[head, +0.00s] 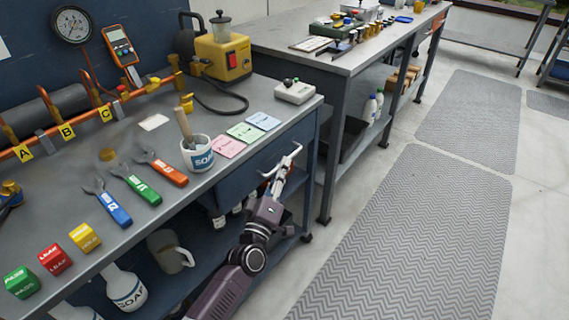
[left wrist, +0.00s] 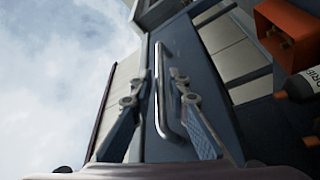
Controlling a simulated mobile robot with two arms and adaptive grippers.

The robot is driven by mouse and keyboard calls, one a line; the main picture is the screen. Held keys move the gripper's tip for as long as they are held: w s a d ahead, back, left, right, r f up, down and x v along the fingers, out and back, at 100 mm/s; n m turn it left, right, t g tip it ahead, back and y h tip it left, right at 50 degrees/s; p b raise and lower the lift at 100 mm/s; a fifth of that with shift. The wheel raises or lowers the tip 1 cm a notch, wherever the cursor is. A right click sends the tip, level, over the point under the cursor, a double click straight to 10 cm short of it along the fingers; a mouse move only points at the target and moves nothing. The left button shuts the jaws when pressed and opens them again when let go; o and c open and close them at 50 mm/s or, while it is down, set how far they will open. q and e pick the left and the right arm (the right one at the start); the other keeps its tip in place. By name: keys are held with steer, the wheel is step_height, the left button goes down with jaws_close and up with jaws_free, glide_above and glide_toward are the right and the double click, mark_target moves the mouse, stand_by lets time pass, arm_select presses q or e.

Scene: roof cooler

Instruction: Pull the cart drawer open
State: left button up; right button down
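The cart drawer (head: 247,177) is a dark blue front under the grey worktop, and it looks flush with the cart. Its pale bar handle (head: 288,158) stands out from the front; in the left wrist view the handle (left wrist: 161,95) is a long shiny bar running up the picture. My left gripper (head: 278,178) is at the handle. In the left wrist view its two fingers (left wrist: 159,78) are apart, one on each side of the bar, with gaps showing. Whether the bar is fully between the fingertips is unclear. My right gripper is in neither view.
A lower shelf with a jug (head: 170,252) is below. A second bench (head: 345,62) stands behind. The floor with grey mats (head: 410,240) is clear at the right.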

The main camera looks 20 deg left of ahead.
arm_select(q)
steer(key=shift+x, duration=1.3)
jaws_close()
